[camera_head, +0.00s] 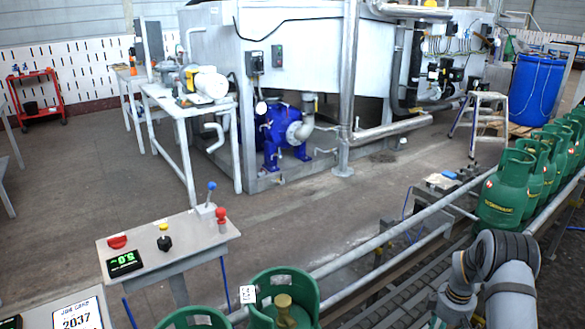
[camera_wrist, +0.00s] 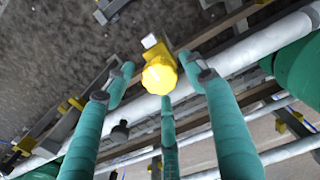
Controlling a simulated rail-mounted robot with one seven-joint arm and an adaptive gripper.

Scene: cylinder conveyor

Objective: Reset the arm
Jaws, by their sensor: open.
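My arm (camera_head: 490,270) reaches in from the lower right of the head view, over the conveyor (camera_head: 375,290). The fingers of my gripper lie at or below the bottom edge there and cannot be made out. In the wrist view my gripper (camera_wrist: 158,78) shows several teal fingers spread apart. A yellow ribbed cap (camera_wrist: 160,74) appears between the fingertips. I cannot tell its distance, and no finger is clearly closed on it.
Green cylinders (camera_head: 502,190) line the conveyor at the right. Another green cylinder (camera_head: 284,285) stands at the bottom centre. A control stand (camera_head: 165,245) with a lever and knobs is at the left. Metal rails (camera_head: 400,228) run along the conveyor. Open floor (camera_head: 90,190) lies beyond.

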